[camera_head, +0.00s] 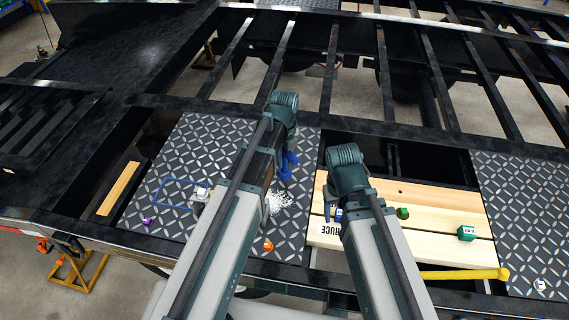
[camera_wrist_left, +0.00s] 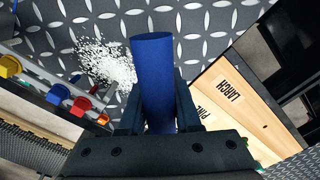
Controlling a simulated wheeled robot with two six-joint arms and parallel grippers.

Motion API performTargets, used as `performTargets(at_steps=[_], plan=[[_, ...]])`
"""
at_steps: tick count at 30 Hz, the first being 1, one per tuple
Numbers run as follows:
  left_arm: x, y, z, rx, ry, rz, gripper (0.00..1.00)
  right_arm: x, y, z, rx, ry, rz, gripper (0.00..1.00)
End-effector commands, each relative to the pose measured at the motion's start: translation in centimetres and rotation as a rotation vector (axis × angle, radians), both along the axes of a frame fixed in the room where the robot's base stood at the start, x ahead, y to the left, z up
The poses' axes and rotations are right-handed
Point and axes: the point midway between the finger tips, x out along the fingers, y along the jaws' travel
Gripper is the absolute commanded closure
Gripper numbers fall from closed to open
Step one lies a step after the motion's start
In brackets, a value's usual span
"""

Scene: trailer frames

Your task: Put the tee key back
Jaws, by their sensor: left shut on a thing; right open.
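My left gripper (camera_head: 284,178) is shut on a blue round bar (camera_wrist_left: 153,75), which I take to be part of the tee key. In the head view the blue piece (camera_head: 291,158) shows beside the left wrist, above the patterned dark plate (camera_head: 185,145). The rest of the key is hidden by the gripper and arm. My right gripper (camera_head: 335,208) is open, over the left part of the pale boards; its fingers are mostly hidden by the wrist.
White granules (camera_head: 284,200) lie on the plate near my left gripper. A blue rectangular outline (camera_head: 165,205) is left of them. Small purple (camera_head: 147,221) and orange (camera_head: 267,246) pieces lie nearby. Pale boards (camera_head: 430,225) carry a green block (camera_head: 466,233); a yellow bar (camera_head: 460,274) lies in front.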

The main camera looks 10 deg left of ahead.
Motion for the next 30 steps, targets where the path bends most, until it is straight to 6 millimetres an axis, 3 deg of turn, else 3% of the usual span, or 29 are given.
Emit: performTargets(at_steps=[7, 15, 28, 29, 30], plan=[[1.4, 0.2, -0.1, 0.000, 0.000, 0.001, 1.00, 0.0, 0.0, -0.1, 0.000, 0.000, 0.000, 0.38], [1.2, 0.2, -3.8, 0.000, 0.000, 0.000, 1.00, 0.0, 0.0, -3.8, 0.000, 0.000, -0.001, 0.38], [1.2, 0.2, -4.0, 0.000, 0.000, 0.000, 1.00, 0.0, 0.0, -4.0, 0.000, 0.000, -0.001, 0.38], [1.2, 0.2, -4.0, 0.000, 0.000, 0.000, 0.66, 0.0, 0.0, -4.0, 0.000, 0.000, -0.001, 0.38], [1.2, 0.2, -3.9, 0.000, 0.000, 0.000, 0.59, 0.0, 0.0, -3.9, 0.000, 0.000, -0.001, 0.38]])
